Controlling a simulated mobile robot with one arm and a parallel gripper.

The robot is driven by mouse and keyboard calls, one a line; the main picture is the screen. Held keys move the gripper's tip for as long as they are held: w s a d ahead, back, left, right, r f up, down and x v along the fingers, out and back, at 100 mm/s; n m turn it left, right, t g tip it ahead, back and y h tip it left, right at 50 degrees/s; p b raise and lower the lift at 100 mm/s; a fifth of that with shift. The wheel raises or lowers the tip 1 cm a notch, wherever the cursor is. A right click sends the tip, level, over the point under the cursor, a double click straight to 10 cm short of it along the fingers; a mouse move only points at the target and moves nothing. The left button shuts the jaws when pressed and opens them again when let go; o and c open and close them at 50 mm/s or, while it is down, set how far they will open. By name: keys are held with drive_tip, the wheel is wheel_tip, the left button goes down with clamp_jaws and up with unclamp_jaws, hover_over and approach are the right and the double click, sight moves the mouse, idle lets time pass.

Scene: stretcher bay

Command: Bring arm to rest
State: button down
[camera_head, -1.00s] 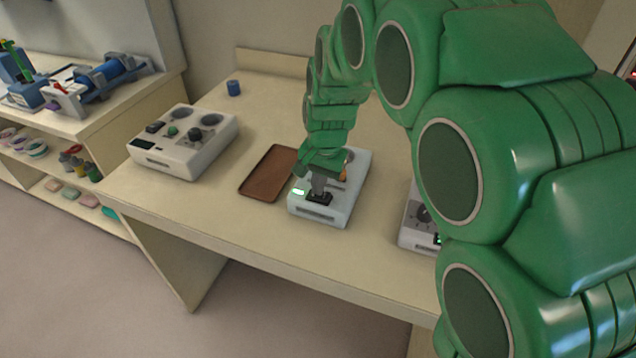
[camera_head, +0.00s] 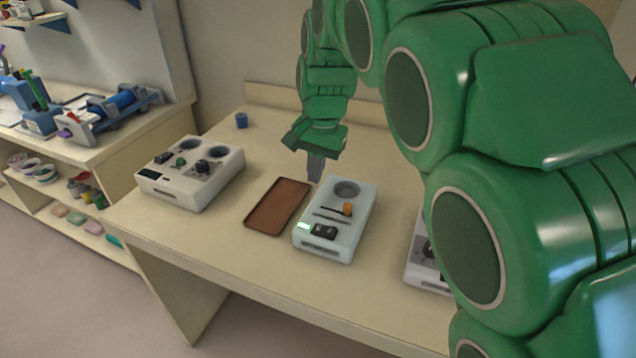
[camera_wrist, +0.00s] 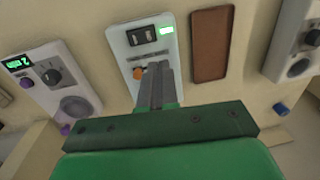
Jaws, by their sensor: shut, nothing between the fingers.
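My green arm fills the right of the head view and reaches over the table. My gripper (camera_head: 315,172) is shut and empty, pointing down above the back edge of a pale device, clear of it. The gripper's grey fingers also show in the wrist view (camera_wrist: 155,85), together. The pale device (camera_head: 337,215) has a black switch (camera_head: 323,231), a lit green display, an orange knob (camera_head: 348,208) at a slot and a round recess. The same device appears in the wrist view (camera_wrist: 131,49).
A brown tray (camera_head: 277,206) lies left of the pale device. A white box with knobs (camera_head: 190,172) and a blue cup (camera_head: 241,120) stand further left. Another device (camera_head: 421,262) is partly hidden behind my arm. A shelf (camera_head: 75,150) with tools stands at the left.

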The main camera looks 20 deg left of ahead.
drive_tip(key=shift+r, duration=0.3)
idle(0.4)
drive_tip(key=s+d+f+g+h, duration=0.1)
drive_tip(key=s+d, duration=0.4)
drive_tip(key=d, duration=0.8)
drive_tip(key=s+d, duration=0.4)
drive_tip(key=d, duration=0.8)
drive_tip(key=s+d+f, duration=0.2)
drive_tip(key=s+d, duration=0.4)
drive_tip(key=s, duration=0.3)
drive_tip(key=s+d+f, duration=0.2)
drive_tip(key=s+d, duration=0.5)
drive_tip(key=s, duration=0.2)
drive_tip(key=shift+s+g, duration=0.15)
drive_tip(key=shift+g, duration=0.25)
